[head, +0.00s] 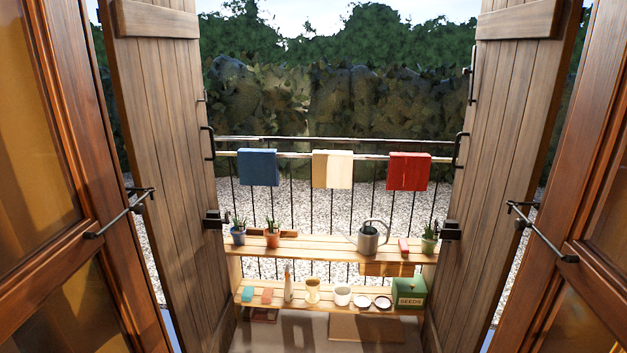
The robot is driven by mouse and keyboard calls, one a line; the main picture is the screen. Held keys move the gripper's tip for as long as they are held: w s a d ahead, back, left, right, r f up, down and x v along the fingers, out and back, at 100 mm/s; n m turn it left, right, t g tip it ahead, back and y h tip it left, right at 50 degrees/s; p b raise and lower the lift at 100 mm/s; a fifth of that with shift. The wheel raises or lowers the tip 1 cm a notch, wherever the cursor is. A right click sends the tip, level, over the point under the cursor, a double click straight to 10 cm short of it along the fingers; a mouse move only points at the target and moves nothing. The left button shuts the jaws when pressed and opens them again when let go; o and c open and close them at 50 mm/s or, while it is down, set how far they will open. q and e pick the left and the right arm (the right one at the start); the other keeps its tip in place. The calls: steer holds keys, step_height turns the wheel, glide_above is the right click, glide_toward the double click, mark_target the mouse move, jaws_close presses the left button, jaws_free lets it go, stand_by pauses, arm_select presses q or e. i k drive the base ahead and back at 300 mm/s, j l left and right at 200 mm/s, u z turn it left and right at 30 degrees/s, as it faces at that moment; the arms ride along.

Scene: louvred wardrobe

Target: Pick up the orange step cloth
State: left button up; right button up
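No cloth here is plainly the orange step cloth. Neither of my grippers shows in the head view.
Open wooden shutters (165,130) and glazed doors (50,150) flank the opening. Blue (258,167), cream (332,169) and red (408,171) cloths hang on the railing. The upper shelf (318,245) holds pots and a watering can (369,238). A green seed box (409,291) stands lower right.

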mark_target(266, 297)
steer(key=i, duration=1.45)
steer(key=i+l+u, duration=0.1)
steer(key=i, duration=1.3)
